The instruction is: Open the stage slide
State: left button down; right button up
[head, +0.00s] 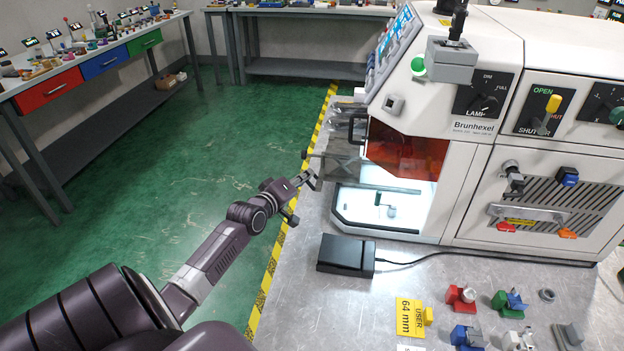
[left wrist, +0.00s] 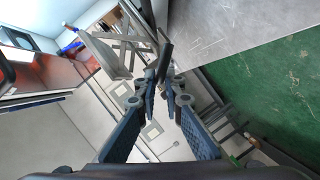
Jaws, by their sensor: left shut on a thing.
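The white machine (head: 480,125) has a lit chamber (head: 400,180) behind an orange window. A small green-handled part (head: 378,199) stands inside the chamber; I cannot tell whether it belongs to the stage slide. My left gripper (head: 308,181) is just left of the chamber, beside a clear panel and metal parts (head: 338,168) that stick out from the machine. In the left wrist view its fingers (left wrist: 168,85) are closed together around a thin dark bar (left wrist: 165,62). The bar's far end and link to the slide are unclear. My right gripper is not in view.
A black box (head: 346,255) with a cable lies on the metal table in front of the machine. Several small coloured parts (head: 465,297) and a yellow 64 mm label (head: 409,319) are at the front right. Yellow-black tape (head: 268,275) marks the table's left edge, with green floor beyond.

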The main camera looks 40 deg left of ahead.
pick_arm(q)
jog(key=c, duration=2)
grip_release()
jog(key=shift+c, duration=0.2)
jog(key=v, duration=1.2)
jog(key=shift+f, duration=0.15)
